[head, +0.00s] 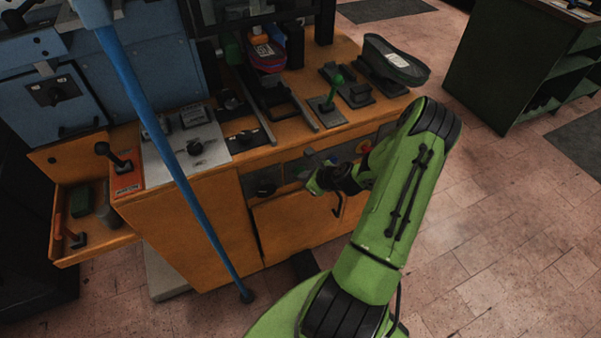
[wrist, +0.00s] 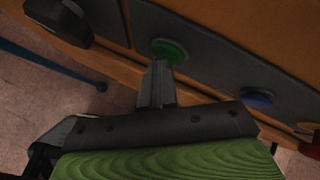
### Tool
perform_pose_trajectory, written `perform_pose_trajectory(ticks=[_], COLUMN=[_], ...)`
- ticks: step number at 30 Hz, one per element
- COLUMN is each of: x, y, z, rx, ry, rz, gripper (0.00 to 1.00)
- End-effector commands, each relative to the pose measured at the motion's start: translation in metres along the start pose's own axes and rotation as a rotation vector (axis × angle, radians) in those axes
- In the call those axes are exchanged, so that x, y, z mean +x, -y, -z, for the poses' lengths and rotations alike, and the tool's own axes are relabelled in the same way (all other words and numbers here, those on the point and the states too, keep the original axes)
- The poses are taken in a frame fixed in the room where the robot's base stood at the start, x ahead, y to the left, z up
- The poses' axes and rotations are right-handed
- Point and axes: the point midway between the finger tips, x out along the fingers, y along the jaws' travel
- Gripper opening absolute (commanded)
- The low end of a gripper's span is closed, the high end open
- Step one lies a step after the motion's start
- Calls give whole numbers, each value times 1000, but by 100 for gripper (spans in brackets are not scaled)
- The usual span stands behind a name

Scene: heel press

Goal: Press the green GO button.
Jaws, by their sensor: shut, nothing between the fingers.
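The green button (wrist: 170,50) is a round disc on a dark strip of the orange bench front, in the wrist view. My gripper (wrist: 159,66) is shut and empty, and its fingertips overlap the lower edge of the button in the picture. I cannot tell whether they touch it. In the head view my gripper (head: 318,186) is in front of the bench's front panel, and I cannot make out the green button there. No GO lettering is legible.
A blue button (wrist: 257,99) and a red one (wrist: 312,148) sit to the right on the same front. A black knob (wrist: 60,18) is to the left. A green-knobbed lever (head: 332,92) stands on the bench top (head: 345,50). A blue pole (head: 165,135) slants across the left.

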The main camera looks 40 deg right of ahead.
Motion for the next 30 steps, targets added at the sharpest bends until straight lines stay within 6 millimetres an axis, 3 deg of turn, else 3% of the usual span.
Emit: perform_pose_trajectory(ticks=[20, 30], x=[-14, -37], y=[-10, -27], z=[9, 27], rx=[1, 2], ry=[1, 0], rz=[1, 1], gripper=[0, 0])
